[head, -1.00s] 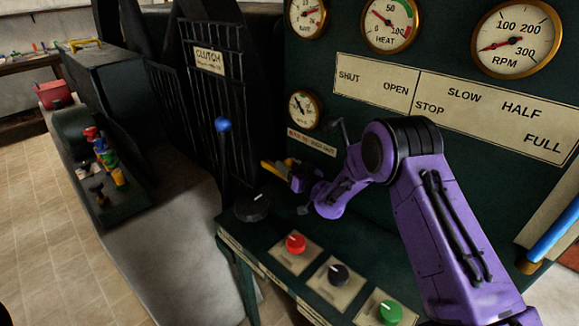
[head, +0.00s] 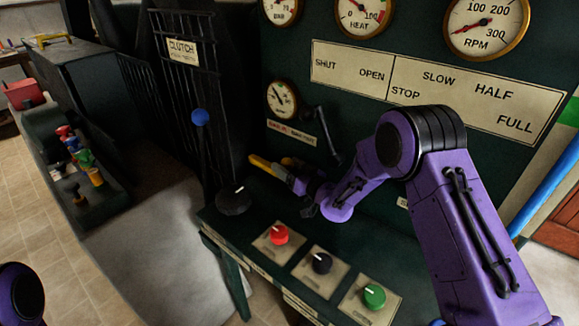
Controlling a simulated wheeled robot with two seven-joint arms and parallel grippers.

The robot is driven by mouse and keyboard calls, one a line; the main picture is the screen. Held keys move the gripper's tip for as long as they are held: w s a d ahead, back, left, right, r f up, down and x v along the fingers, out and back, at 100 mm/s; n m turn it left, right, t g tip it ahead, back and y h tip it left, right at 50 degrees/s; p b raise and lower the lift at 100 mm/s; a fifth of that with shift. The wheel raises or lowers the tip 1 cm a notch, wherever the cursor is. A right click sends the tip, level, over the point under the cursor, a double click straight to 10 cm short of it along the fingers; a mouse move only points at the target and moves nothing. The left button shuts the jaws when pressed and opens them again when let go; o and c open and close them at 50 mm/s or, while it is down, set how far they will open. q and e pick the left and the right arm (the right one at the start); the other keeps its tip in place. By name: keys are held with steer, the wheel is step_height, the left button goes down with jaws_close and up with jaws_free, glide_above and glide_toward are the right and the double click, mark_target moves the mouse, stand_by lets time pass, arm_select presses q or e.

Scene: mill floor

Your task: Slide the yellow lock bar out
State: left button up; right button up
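A yellow bar (head: 266,166) shows at the back of the green console, between the blue-knobbed lever and my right gripper. It points left and away from me. A shorter yellow piece shows just right of it; I cannot tell whether it belongs to the same bar. My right gripper (head: 297,184) is at the near end of the bar, touching it or very close. The fingers are small, dark and partly hidden by the purple wrist, so I cannot tell whether they are closed on the bar. My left gripper is out of view; only a purple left arm part shows at lower left.
The blue-knobbed lever (head: 200,118) stands left of the bar, and a dark crank (head: 324,135) is behind my gripper. Red (head: 278,235), black (head: 322,263) and green (head: 374,296) knobs line the console front. A clutch gate (head: 186,90) stands at the back left.

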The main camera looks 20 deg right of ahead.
steer(key=b+v, duration=0.2)
steer(key=v, duration=0.8)
steer(key=shift+s, duration=0.25)
